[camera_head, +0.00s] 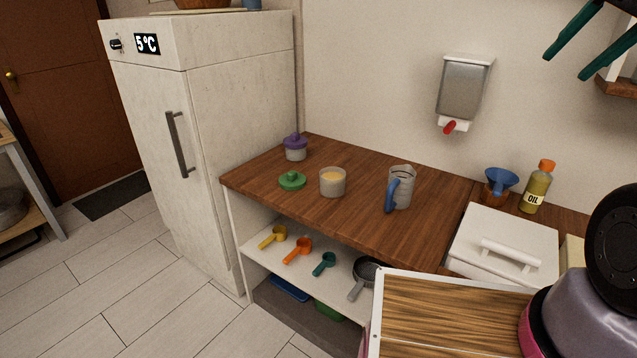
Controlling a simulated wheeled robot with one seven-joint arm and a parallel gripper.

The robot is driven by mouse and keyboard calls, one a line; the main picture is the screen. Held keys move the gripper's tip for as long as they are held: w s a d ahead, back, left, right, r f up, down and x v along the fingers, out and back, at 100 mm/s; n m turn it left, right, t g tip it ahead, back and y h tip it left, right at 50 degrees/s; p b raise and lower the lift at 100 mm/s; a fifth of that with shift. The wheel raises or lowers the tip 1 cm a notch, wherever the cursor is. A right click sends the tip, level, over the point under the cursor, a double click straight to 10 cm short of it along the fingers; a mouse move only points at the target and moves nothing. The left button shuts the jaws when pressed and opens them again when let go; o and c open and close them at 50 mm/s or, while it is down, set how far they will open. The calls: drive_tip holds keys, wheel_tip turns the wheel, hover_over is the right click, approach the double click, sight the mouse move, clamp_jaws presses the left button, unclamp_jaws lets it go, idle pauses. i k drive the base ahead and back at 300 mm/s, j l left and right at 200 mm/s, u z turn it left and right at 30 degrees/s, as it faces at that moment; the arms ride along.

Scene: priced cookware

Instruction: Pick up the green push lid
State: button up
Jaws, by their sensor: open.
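The green push lid (292,181) lies on the brown wooden counter near its front left edge, with its small round knob facing up. It rests to the left of a pale open cup (333,182) with yellowish contents, apart from it. My gripper (566,65) shows at the top right edge as two dark green fingers, spread apart and empty. It is high above the counter and far to the right of the lid. Most of the gripper's body is cut off by the frame.
A purple-lidded jar (295,148) stands behind the lid, and a measuring jug (401,188) stands to the right. A tall fridge (245,120) borders the counter's left. A white lidded box (503,241), blue funnel (500,181) and oil bottle (538,188) stand farther right. Measuring scoops lie on the shelf below.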

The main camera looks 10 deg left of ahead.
sight(292, 180)
drive_tip(key=i+j, duration=0.1)
drive_tip(key=j, duration=0.65)
drive_tip(key=i+j+z, duration=0.1)
drive_tip(key=j, duration=0.7)
drive_tip(key=i+j, duration=0.15)
drive_tip(key=j, duration=1.35)
drive_tip(key=i+j+z, duration=0.1)
drive_tip(key=j, duration=0.7)
drive_tip(key=i, duration=0.05)
